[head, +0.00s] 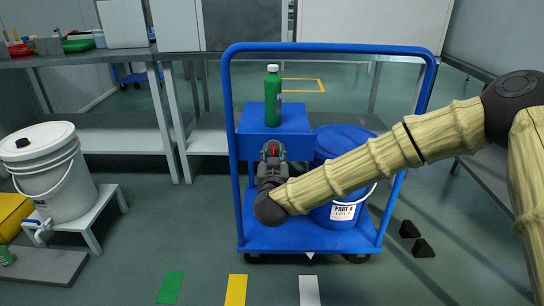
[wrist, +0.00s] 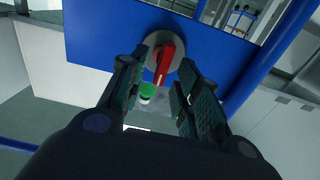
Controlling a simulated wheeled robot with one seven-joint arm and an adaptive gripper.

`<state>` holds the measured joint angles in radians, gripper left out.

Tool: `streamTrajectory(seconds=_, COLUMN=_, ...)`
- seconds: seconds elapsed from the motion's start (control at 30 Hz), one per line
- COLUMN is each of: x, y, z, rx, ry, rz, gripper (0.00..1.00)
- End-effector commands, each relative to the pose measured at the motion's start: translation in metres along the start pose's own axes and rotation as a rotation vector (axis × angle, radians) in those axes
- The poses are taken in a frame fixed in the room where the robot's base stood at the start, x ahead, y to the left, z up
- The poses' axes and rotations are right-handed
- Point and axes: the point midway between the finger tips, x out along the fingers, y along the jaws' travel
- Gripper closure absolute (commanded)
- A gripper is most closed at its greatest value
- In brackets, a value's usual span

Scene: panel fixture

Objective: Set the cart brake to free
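The brake is a red lever (wrist: 165,62) on a round grey plate (wrist: 151,40) on the box's face. In the wrist view the lever runs down the picture, slightly tilted, towards the bottle side. My gripper (wrist: 158,90) is open, its fingers spread either side of the lever's free end. I see no clear contact. In the head view my gripper (head: 272,155) is in front of the box, with a bit of red (head: 273,149) between its fingers. No brake markings are readable.
A green bottle (head: 273,98) stands on the box; it shows upside down in the wrist view (wrist: 147,90). A lidded blue bucket (head: 343,212) stands on the cart beneath my arm. The cart's tall handle (head: 228,120) frames the box. Two dark wedges (head: 416,238) lie right.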

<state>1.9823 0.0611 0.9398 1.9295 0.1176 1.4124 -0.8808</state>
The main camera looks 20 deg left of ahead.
Motion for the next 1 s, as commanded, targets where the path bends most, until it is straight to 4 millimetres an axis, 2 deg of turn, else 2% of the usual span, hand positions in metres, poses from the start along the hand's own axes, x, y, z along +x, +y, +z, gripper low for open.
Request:
streamTrajectory(seconds=0.2, x=0.017, y=0.000, z=0.002, rx=0.000, ry=-0.001, rz=0.000, gripper=0.68)
streamTrajectory(seconds=0.53, x=0.020, y=0.000, z=0.000, rx=0.000, ry=-0.001, rz=-0.001, gripper=0.68)
streamTrajectory(seconds=0.57, x=0.020, y=-0.001, z=0.000, rx=-0.001, ry=-0.001, rz=-0.001, gripper=0.70)
streamTrajectory(seconds=0.73, x=0.020, y=-0.001, z=0.000, rx=-0.001, ry=-0.001, rz=-0.001, gripper=1.00)
streamTrajectory(seconds=0.83, x=0.020, y=-0.001, z=0.000, rx=-0.001, ry=-0.001, rz=-0.001, gripper=1.00)
streamTrajectory(seconds=0.87, x=0.021, y=-0.007, z=0.001, rx=-0.001, ry=0.000, rz=-0.002, gripper=1.00)
streamTrajectory(seconds=1.0, x=0.019, y=-0.003, z=0.000, rx=0.006, ry=-0.001, rz=-0.003, gripper=1.00)
